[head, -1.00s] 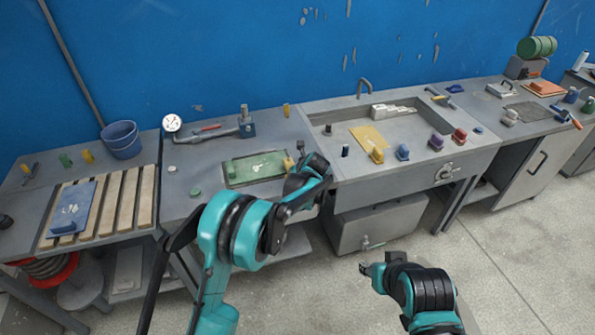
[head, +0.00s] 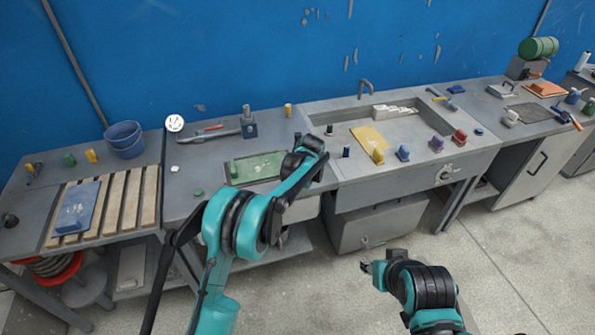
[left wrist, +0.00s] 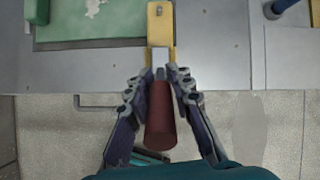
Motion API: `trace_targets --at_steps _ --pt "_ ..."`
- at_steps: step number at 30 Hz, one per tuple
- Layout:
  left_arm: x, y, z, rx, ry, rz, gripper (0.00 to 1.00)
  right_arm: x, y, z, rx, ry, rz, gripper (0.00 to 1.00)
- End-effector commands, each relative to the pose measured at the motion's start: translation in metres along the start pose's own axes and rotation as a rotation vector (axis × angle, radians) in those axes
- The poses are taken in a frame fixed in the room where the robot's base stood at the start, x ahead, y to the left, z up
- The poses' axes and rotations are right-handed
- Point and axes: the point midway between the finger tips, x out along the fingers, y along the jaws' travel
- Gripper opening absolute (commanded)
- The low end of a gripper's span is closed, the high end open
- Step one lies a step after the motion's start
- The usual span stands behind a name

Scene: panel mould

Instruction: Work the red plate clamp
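The red plate clamp shows in the left wrist view as a yellow base (left wrist: 161,28) on the bench's front edge, beside the green plate (left wrist: 90,18). Its grey lever carries a dark red handle (left wrist: 160,118), which points back towards my palm. My left gripper (left wrist: 160,76) has one finger on each side of the handle, and the tips look closed against its far end. In the head view my left arm hides the clamp and most of this gripper. The green plate (head: 255,168) lies on the middle bench. My right gripper (head: 368,267) is away from the bench, low over the floor.
A sink basin (head: 408,160) is right of the clamp, with a yellow plate (head: 368,137) and several small coloured clamps. A blue plate (head: 76,207) lies on wooden slats at left. A blue bucket (head: 124,142) and a gauge (head: 175,123) stand behind. The floor in front is clear.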

Motion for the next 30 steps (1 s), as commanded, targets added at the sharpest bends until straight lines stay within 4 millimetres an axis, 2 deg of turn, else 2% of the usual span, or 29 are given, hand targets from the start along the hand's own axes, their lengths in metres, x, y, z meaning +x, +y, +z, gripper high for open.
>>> trace_targets --at_steps 1,2,10,14,17,27,30 --pt "0.0 0.0 0.001 0.0 -0.001 -0.001 0.36 0.0 0.0 0.0 0.0 0.0 0.0 0.4" --pt "0.0 0.0 0.001 0.0 -0.001 -0.001 0.41 0.0 0.0 0.0 0.0 0.0 0.0 0.4" --pt "0.0 0.0 0.0 0.0 0.001 0.0 0.41 0.0 0.0 0.0 0.0 0.0 0.0 0.4" --pt "-0.008 0.0 0.0 0.001 0.001 0.0 0.41 0.0 0.0 0.0 0.0 0.0 0.0 0.4" --pt "-0.024 -0.001 -0.001 0.001 0.001 0.0 0.41 0.0 0.0 0.0 0.0 0.0 0.0 0.4" --pt "-0.095 0.0 0.0 0.001 0.001 0.0 0.41 0.0 0.0 0.0 0.0 0.0 0.0 0.4" --pt "-0.108 0.0 0.0 0.0 0.0 0.0 0.41 0.0 0.0 0.0 0.0 0.0 0.0 0.4"
